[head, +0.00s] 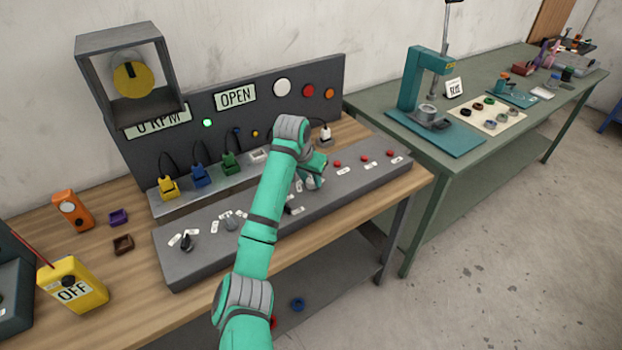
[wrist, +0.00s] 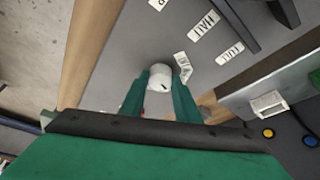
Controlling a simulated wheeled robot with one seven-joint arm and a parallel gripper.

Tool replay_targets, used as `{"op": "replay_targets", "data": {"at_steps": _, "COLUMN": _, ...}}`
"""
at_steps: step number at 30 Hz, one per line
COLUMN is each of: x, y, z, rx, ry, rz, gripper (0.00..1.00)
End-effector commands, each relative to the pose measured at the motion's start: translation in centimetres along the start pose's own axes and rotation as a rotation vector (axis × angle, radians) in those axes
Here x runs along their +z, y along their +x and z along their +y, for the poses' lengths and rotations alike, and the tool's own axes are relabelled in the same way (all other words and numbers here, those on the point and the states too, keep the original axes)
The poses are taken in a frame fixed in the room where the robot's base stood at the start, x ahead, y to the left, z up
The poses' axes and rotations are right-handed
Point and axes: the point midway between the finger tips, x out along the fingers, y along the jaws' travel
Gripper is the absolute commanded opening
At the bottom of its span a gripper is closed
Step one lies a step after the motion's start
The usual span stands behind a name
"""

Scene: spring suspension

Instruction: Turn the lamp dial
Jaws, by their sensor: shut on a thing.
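My gripper (head: 313,178) is low over the sloped grey control panel (head: 205,257). In the wrist view, my gripper (wrist: 163,82) has its two teal fingers closed on the sides of a pale round dial (wrist: 165,87) with a short dark mark on its top. This appears to be the lamp dial; it is still seated on the panel. Small white labels lie around it, including one (wrist: 204,25) and another (wrist: 230,53); their upside-down text is hard to read. In the head view my gripper and arm largely hide the dial.
Another dark dial (head: 186,242) and a grey dial (head: 230,222) sit farther left on the panel. Red buttons (head: 364,157) are to the right. Yellow (head: 168,188), blue (head: 199,176) and green (head: 230,163) plugs stand behind. A yellow box (head: 73,284) marked OFF stands at left.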

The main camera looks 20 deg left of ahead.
Motion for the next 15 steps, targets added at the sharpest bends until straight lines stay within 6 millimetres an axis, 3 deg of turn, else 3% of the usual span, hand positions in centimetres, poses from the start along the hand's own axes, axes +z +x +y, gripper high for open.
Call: {"op": "replay_targets", "data": {"at_steps": 15, "x": -0.02, "y": -0.09, "z": -0.16, "rx": 0.047, "ry": 0.114, "rz": 0.000, "gripper": 0.06}}
